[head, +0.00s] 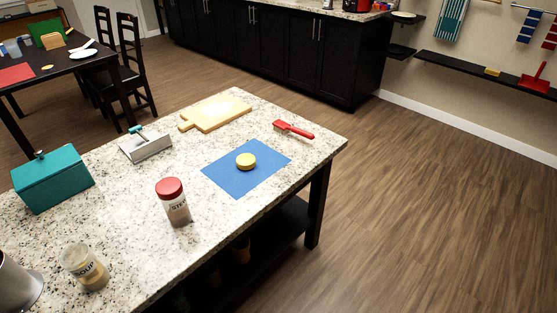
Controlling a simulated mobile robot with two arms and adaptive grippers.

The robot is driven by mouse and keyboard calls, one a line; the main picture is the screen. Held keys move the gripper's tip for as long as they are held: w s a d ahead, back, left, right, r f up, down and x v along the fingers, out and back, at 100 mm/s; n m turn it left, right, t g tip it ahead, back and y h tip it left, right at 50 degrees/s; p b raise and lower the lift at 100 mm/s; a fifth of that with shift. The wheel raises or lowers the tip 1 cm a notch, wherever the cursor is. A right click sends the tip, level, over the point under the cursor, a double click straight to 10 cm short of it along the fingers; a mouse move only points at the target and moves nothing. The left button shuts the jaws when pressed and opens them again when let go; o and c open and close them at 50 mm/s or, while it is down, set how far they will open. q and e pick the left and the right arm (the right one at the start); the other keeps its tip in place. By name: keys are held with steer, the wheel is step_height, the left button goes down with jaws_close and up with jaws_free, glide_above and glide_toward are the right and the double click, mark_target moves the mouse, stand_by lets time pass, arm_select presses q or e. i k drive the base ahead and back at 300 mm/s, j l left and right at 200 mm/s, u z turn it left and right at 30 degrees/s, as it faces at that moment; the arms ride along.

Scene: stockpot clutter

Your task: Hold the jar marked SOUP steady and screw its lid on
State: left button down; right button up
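The jar marked SOUP (86,268) stands at the near left of the speckled counter, close to its front edge. It is clear, holds a pale brown filling, and its top shows no coloured lid. A round yellow lid (246,160) lies on the blue mat (228,184), to the right on the counter. Another labelled jar (177,209) with a red lid (169,187) stands between them; its label is only partly readable. Neither of my grippers is in the head view.
A metal pot (16,285) is cut off beside the SOUP jar. A teal box (52,181), a grey tray (147,147), a cutting board (217,112) and a red brush (293,129) lie on the counter (130,220). Open floor lies right.

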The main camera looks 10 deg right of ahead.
mark_target(78, 259)
steer(key=u, duration=1.3)
steer(key=i+l, duration=0.1)
steer(key=l, duration=0.4)
steer(key=i+l, duration=0.1)
steer(key=l, duration=0.4)
steer(key=i+l, duration=0.1)
steer(key=l, duration=0.4)
steer(key=i+l, duration=0.1)
steer(key=l, duration=0.4)
steer(key=z, duration=0.05)
